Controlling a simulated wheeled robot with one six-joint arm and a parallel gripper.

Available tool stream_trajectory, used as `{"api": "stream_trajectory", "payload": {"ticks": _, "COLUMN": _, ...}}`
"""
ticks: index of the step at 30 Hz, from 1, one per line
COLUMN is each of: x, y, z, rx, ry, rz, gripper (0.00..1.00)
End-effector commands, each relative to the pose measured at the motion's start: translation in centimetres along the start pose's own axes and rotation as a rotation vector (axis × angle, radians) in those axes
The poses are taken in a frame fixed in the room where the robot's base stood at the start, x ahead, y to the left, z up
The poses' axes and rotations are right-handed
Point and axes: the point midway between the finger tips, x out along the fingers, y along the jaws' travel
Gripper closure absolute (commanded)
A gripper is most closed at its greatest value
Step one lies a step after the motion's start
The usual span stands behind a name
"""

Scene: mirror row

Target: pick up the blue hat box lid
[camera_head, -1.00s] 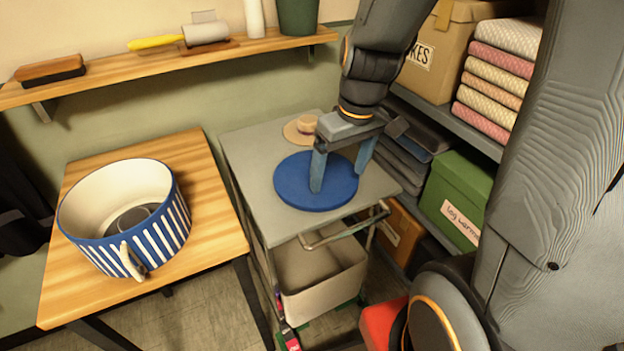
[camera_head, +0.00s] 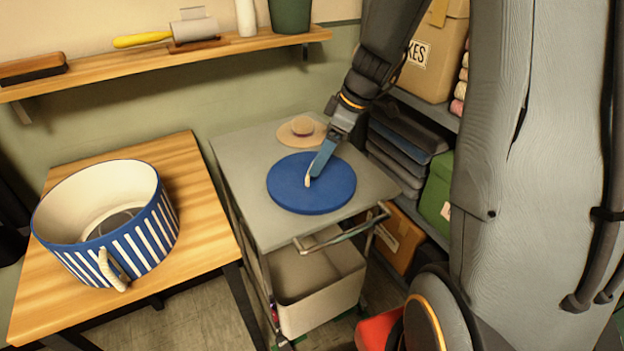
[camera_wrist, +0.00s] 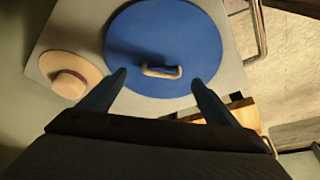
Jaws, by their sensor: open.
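The blue hat box lid (camera_head: 322,190) is a flat round disc lying on the grey top of a cart (camera_head: 237,150). A pale cord handle stands at its middle and shows clearly in the wrist view (camera_wrist: 161,71). My gripper (camera_head: 314,180) is over the lid, with its fingers pointing down toward the handle. In the wrist view my gripper (camera_wrist: 158,78) is open, with one blue finger to each side of the handle and nothing held. In the head view the near finger hides part of the lid. I cannot tell whether the fingertips touch it.
A straw hat (camera_head: 300,130) lies just behind the lid on the cart. A blue and white striped hat box (camera_head: 122,240), open on top, stands on the wooden table (camera_head: 205,255) at left. Shelves with a green box (camera_head: 437,192) are close on the right.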

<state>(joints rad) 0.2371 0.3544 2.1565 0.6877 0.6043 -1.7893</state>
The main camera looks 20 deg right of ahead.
Motion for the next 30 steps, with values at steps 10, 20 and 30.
{"api": "stream_trajectory", "payload": {"ticks": 10, "x": 3.8, "y": -0.5, "z": -0.3, "rx": 0.002, "ry": -0.002, "rz": -0.002, "gripper": 0.16}}
{"api": "stream_trajectory", "payload": {"ticks": 20, "x": 5.5, "y": -0.4, "z": -0.3, "rx": 0.0, "ry": -0.002, "rz": 0.001, "gripper": 0.16}}
{"api": "stream_trajectory", "payload": {"ticks": 30, "x": 5.5, "y": -0.4, "z": -0.3, "rx": 0.0, "ry": -0.002, "rz": 0.001, "gripper": 0.55}}
